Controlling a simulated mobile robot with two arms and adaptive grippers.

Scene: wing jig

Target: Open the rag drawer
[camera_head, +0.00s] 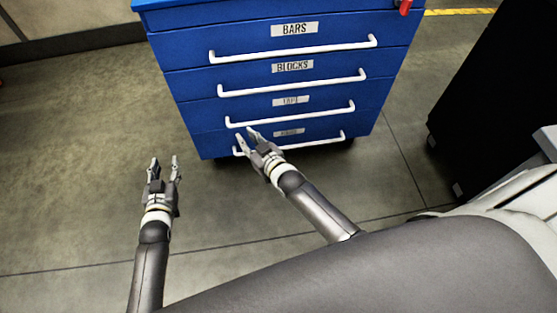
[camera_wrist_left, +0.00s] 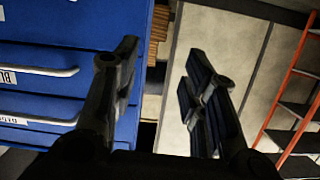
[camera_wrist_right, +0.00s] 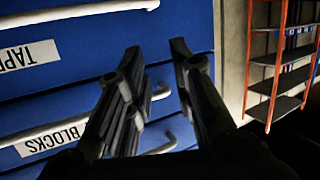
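The blue drawer cabinet (camera_head: 190,80) stands ahead in the head view, its drawers looking shut. The bottom drawer's label (camera_head: 289,132) is too dim to read; the drawers above are marked BARS, BLOCKS and what looks like TAP. The bottom drawer's white handle (camera_head: 315,141) is partly hidden by my right gripper (camera_head: 246,135). That gripper is open, its fingers near the handle's left end; I cannot tell whether they touch it. The right wrist view shows its parted fingers (camera_wrist_right: 158,60) before the drawer fronts. My left gripper (camera_head: 165,162) is open and empty, left of the cabinet.
A red object (camera_head: 404,6) sits at the cabinet's top right. A dark unit (camera_head: 490,100) stands to the right. The floor left of the cabinet is clear. An orange-framed shelf (camera_wrist_right: 280,60) shows in the right wrist view.

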